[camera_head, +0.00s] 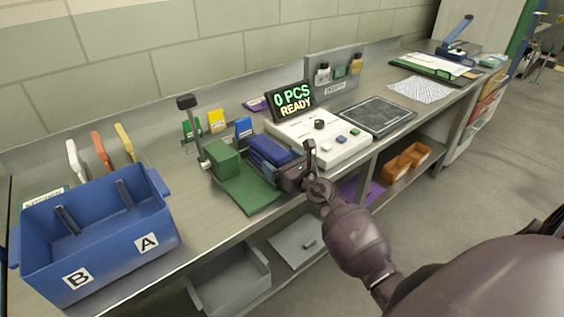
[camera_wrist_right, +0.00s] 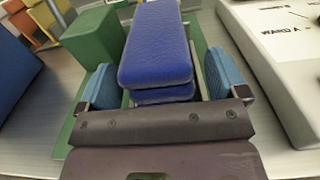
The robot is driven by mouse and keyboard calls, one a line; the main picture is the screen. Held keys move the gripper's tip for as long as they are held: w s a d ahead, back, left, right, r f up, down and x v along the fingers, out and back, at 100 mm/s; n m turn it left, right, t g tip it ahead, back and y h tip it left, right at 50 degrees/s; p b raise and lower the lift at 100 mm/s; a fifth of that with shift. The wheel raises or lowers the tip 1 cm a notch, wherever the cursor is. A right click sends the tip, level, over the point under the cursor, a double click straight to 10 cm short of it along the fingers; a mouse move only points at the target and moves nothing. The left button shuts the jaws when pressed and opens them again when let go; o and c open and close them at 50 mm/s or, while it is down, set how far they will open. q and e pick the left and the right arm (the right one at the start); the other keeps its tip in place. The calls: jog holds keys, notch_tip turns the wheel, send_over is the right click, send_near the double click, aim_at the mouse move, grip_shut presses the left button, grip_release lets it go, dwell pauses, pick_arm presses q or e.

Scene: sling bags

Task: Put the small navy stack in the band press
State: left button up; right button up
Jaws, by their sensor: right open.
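The small navy stack (camera_head: 268,151) lies on the green base plate of the band press (camera_head: 252,196), right of its green block (camera_head: 223,160). The press's black-topped lever (camera_head: 188,104) stands raised behind the block. In the right wrist view the navy stack (camera_wrist_right: 156,45) shows as navy pieces one on another, beside the green block (camera_wrist_right: 92,42). My right gripper (camera_head: 290,174) is at the stack's near end. In its wrist view the blue finger pads (camera_wrist_right: 165,82) stand apart, one on each side of the stack, with a gap at the right. My left gripper is out of view.
A white console (camera_head: 318,138) with a display reading "0 PCS READY" (camera_head: 293,97) stands close right of the press. A blue bin (camera_head: 97,235) marked A and B stands at the left. A dark tray (camera_head: 377,116) lies farther right. Small coloured cards stand behind the press.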

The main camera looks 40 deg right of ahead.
jog(key=shift+r, duration=0.2)
jog(key=s+d, duration=0.1)
jog(key=s, duration=1.1)
jog(key=s+a+f+m+g, duration=0.2)
jog(key=s+f+m, duration=0.4)
jog(key=m, duration=0.6)
jog(key=s+a+f+m+g+h, duration=0.1)
jog(key=s+a+f+m, duration=0.4)
jog(key=m, duration=0.7)
jog(key=s+a+f+m+g, duration=0.3)
jog(key=s+f+m, duration=0.3)
jog(key=m, duration=0.5)
jog(key=shift+s+a+f+m+g, duration=0.3)
jog(key=shift+s+a+f+m, duration=0.15)
jog(key=shift+a, duration=0.25)
